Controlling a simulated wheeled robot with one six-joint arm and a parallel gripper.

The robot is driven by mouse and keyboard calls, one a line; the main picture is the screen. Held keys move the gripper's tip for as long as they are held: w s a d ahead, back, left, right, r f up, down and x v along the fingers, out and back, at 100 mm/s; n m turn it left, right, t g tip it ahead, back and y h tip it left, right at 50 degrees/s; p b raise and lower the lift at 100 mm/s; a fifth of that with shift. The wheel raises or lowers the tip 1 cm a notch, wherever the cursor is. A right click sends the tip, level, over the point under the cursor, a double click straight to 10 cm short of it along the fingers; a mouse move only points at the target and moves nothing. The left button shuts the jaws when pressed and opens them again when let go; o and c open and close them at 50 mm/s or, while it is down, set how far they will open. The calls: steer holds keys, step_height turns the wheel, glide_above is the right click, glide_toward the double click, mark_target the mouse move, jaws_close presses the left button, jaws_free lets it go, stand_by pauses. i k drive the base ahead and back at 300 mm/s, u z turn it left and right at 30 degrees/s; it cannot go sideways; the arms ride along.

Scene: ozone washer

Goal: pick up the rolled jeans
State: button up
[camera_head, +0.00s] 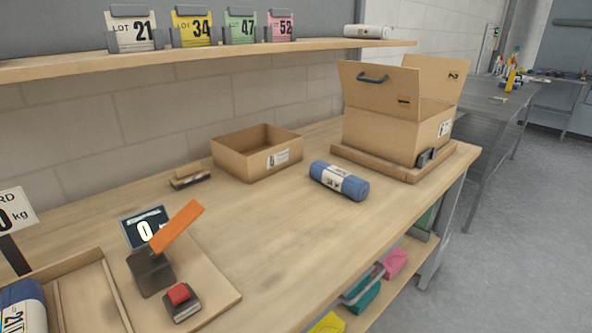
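A rolled pair of blue jeans (354,187) with a white printed band lies on its side on the wooden table (290,220), between the open-topped cardboard tray and the cardboard box. A second blue roll (18,294) with a white label reading 21 is at the lower left, in a wooden tray, cut off by the picture's edge. I cannot tell from the task which roll is meant. My gripper does not show in this view.
An open flapped cardboard box (385,126) stands on a wooden base at the back right. A cardboard tray (257,158) sits left of the middle roll. A device with an orange lever (177,226) and a red button (179,293) stand front left. The table's middle front is clear.

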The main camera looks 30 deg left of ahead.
mark_target(356, 187)
steer(key=u, duration=0.95)
steer(key=i, duration=0.95)
steer(key=u, duration=0.9)
